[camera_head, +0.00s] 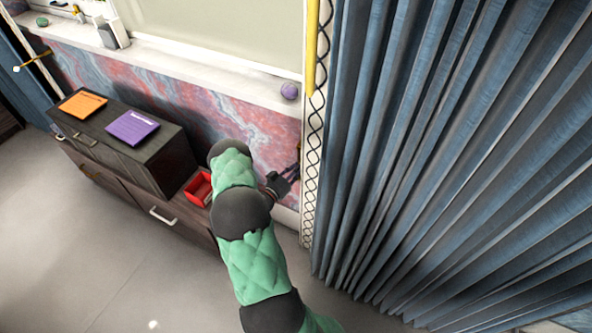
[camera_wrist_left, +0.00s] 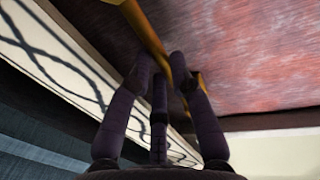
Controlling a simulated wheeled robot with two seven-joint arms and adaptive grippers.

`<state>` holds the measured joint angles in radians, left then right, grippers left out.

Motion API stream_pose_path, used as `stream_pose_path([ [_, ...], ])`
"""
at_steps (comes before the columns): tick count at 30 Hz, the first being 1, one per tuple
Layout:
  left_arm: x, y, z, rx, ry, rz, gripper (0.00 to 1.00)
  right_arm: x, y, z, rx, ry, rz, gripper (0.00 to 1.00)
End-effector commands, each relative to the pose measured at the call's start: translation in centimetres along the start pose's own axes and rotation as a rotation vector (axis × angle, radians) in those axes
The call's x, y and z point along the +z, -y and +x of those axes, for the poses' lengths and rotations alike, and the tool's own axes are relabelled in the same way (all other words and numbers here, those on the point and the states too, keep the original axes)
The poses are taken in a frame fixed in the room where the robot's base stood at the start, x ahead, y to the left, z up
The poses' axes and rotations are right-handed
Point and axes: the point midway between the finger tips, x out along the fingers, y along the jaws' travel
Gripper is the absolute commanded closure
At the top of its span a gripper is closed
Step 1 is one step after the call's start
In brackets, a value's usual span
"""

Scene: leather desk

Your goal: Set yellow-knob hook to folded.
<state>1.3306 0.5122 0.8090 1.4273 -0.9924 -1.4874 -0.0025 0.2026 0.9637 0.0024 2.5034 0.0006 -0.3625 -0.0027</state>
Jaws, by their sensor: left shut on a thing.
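My left gripper (camera_head: 292,174) is at the wall beside the patterned trim, at the end of my green arm; the arm hides part of the wall. In the left wrist view my dark gripper fingers (camera_wrist_left: 163,62) are closed around a golden hook (camera_wrist_left: 148,34) whose bar runs up out of the frame, close to the marbled wall. Another brass hook (camera_head: 36,58) with a white knob sticks out at the far left of the wall. My right gripper is not in view.
A dark cabinet (camera_head: 90,155) bears an orange booklet (camera_head: 83,103) and a purple one (camera_head: 132,127). A red tray (camera_head: 199,189) is close to my arm. A purple ball (camera_head: 289,91) sits on the white sill. Blue curtains (camera_head: 450,150) fill the right; grey floor is clear at lower left.

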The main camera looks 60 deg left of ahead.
Motion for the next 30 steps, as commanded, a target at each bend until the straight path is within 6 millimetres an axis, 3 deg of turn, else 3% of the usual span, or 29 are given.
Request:
stream_pose_path([
  [1, -0.2, 0.0, 0.2, 0.002, -0.004, 0.004, 0.73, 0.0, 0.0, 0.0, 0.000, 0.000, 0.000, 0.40],
  [3, -0.2, 0.1, 0.2, 0.002, -0.004, 0.004, 0.54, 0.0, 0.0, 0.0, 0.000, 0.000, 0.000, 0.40],
  [17, 0.0, 0.1, -0.8, 0.000, 0.000, 0.001, 0.54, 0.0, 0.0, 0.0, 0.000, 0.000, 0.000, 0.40],
  [30, -0.1, 0.1, -8.8, -0.002, 0.000, 0.001, 0.54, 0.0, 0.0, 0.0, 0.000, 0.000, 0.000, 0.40],
])
